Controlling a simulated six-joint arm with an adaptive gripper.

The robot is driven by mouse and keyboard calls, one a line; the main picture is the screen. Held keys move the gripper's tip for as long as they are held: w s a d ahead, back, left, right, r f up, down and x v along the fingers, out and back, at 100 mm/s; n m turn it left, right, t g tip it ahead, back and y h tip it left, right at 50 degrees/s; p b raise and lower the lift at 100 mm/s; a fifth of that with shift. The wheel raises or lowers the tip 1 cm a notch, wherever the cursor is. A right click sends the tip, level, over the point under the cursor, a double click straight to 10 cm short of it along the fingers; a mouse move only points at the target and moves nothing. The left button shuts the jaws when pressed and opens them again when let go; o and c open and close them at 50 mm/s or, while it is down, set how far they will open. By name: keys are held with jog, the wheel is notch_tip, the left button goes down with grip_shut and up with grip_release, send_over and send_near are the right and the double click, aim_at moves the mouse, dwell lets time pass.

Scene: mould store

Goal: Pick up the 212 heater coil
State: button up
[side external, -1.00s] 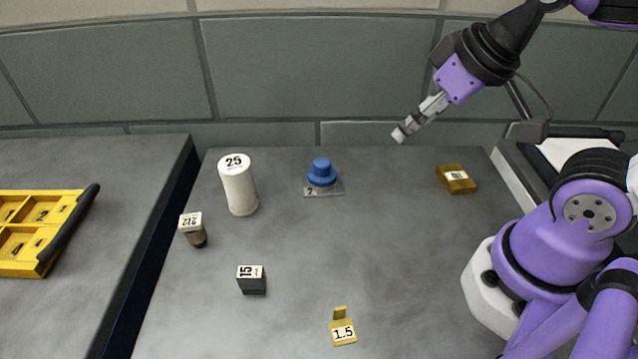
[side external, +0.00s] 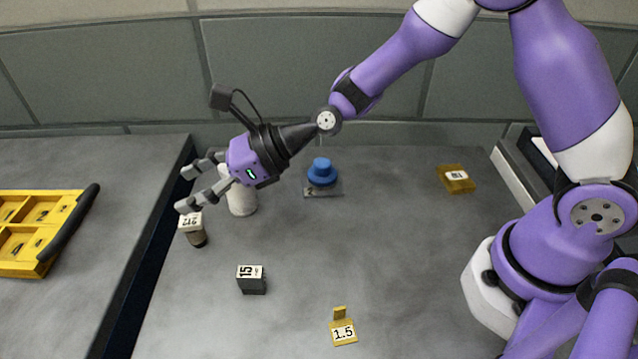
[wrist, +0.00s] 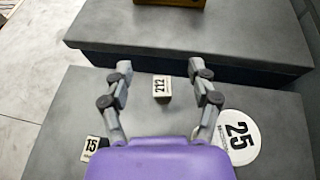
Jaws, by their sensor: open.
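The 212 heater coil (side external: 197,235) stands upright near the left edge of the grey table, a small dark brown piece with a white top label reading 212. In the wrist view its label (wrist: 161,87) shows between my fingers, a little beyond the fingertips' line of sight. My gripper (side external: 183,190) is open and empty, above and just behind the coil in the side view, with its fingers pointing left and slightly down. It also shows in the wrist view (wrist: 157,70), one finger on each side of the coil's label. I see no contact with the coil.
A white cylinder labelled 25 (side external: 240,201) stands close by, partly behind my gripper. A dark block labelled 15 (side external: 252,284), a yellow 1.5 piece (side external: 343,331), a blue knob (side external: 321,172) and a yellow block (side external: 456,179) stand apart. A yellow tray (side external: 22,271) lies across a gap.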

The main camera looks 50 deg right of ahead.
aim_at(195, 219)
notch_tip(195, 219, down, 3)
jog(key=shift+f, duration=0.1)
notch_tip(195, 219, down, 2)
jog(key=shift+f, duration=0.25)
jog(key=shift+x, duration=1.15)
jog(key=shift+w+a+f, duration=0.15)
jog(key=shift+a+f, duration=0.1)
jog(key=shift+f, duration=0.05)
grip_shut()
